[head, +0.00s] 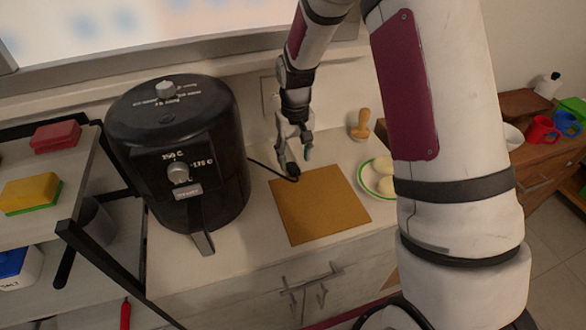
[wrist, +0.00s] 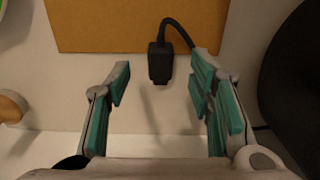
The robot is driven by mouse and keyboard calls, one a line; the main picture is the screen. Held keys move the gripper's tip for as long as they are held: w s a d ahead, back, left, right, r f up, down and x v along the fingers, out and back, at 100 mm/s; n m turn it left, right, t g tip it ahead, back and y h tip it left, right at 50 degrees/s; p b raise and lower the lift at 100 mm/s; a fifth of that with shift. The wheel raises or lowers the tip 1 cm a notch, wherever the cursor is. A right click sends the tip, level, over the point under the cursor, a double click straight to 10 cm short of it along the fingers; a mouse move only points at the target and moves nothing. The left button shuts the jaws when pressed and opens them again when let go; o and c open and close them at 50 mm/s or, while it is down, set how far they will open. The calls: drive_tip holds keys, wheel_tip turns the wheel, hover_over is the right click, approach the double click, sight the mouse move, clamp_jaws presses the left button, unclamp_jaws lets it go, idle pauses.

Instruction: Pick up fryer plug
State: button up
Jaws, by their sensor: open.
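The fryer plug (wrist: 161,64) is black, on a black cord, and shows in the wrist view at the edge of the brown board. It lies between and a little beyond the tips of my gripper (wrist: 160,75). My gripper is open, with teal pads on both fingers, and nothing is between them. In the head view my gripper (head: 295,160) points down over the counter behind the board. The plug (head: 293,178) shows there as a small dark shape by the board's upper left corner, partly hard to make out beside the fingers. The black air fryer (head: 180,150) stands to the left.
The brown board (head: 320,206) lies on the counter. A plate with pale round items (head: 380,178) and a wooden tool (head: 360,125) are to its right. A wall socket (head: 268,92) is behind my gripper. A shelf (head: 75,190) with colored boxes stands at left.

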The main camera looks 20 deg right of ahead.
sight(294, 168)
wheel_tip(294, 168, down, 4)
drive_tip(key=shift+f, duration=0.2)
drive_tip(key=c, duration=1.1)
drive_tip(key=shift+c, duration=0.2)
drive_tip(key=shift+r, duration=0.1)
